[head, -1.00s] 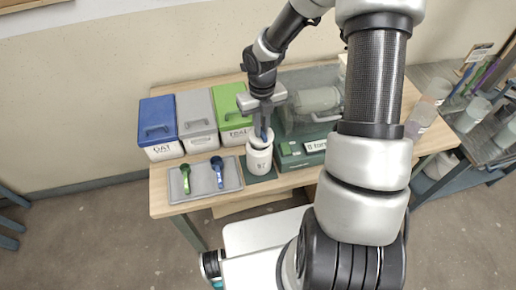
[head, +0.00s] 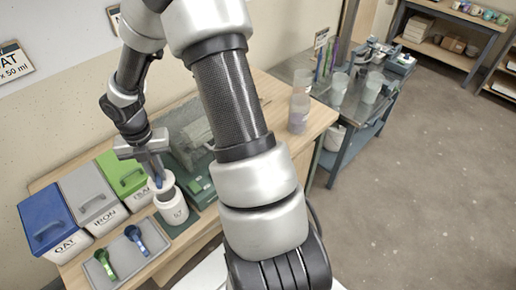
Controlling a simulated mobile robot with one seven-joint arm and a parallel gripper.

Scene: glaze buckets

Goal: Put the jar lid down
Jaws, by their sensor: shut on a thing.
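A white jar (head: 173,211) with a dark number on its front stands on the wooden table, between the lidded bins and a green-based machine. My gripper (head: 157,181) is directly above the jar's mouth, pointing down, shut on a pale round piece that looks like the jar lid (head: 165,188). The lid is at or just over the jar's top. Whether it touches the rim cannot be told.
Blue (head: 46,221), grey (head: 90,192) and green (head: 124,172) bins stand left of the jar. A grey tray (head: 147,262) with green and blue scoops lies in front. The green-based machine (head: 199,184) is close on the right. Clear cups (head: 299,108) stand farther right.

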